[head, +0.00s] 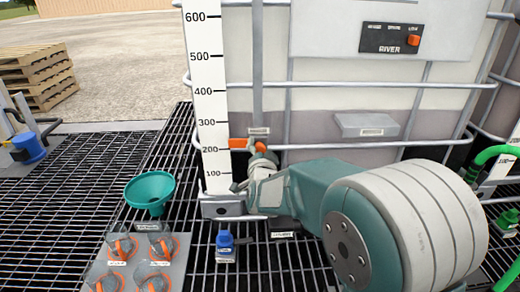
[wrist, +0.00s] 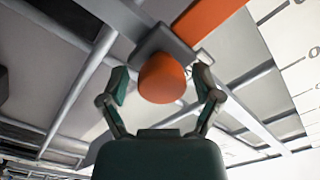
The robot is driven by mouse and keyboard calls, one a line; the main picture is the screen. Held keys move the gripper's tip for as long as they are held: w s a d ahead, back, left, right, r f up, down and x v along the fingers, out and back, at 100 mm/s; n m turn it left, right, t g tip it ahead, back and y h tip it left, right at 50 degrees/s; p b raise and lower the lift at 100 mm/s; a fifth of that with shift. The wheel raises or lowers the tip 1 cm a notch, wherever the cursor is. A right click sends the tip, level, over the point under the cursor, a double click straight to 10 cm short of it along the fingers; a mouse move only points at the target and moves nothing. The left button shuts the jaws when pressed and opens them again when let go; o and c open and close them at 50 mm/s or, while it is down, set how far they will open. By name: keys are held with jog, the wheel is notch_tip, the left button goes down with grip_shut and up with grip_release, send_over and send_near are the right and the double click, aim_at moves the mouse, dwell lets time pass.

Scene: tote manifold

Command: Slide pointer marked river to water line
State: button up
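The tote marked RIVER (head: 345,60) stands behind a white scale strip (head: 207,75) numbered 100 to 600. Its darker liquid begins level with roughly the 300 to 400 marks. An orange pointer (head: 238,143) lies beside the strip near the 200 mark. In the wrist view the orange pointer (wrist: 207,20) joins a grey slider block with a round orange knob (wrist: 162,78). My gripper (head: 258,158) is at the pointer's right end in the head view. In the wrist view my gripper (wrist: 161,85) is open, with a finger on each side of the knob and gaps visible.
Metal cage bars (head: 320,85) cross the tote's front, and a grey box (head: 366,125) sticks out right of the pointer. A teal funnel (head: 150,190), a blue-capped bottle (head: 225,245) and a plate with orange rings (head: 140,262) sit on the grating. A green hose is at right.

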aim_at(258, 124)
jog(key=shift+a, duration=0.1)
grip_shut()
notch_tip(258, 124, up, 6)
jog(key=shift+f, duration=0.1)
jog(key=shift+o, duration=1.9)
grip_release()
jog(key=shift+f, duration=0.1)
jog(key=s, duration=1.2)
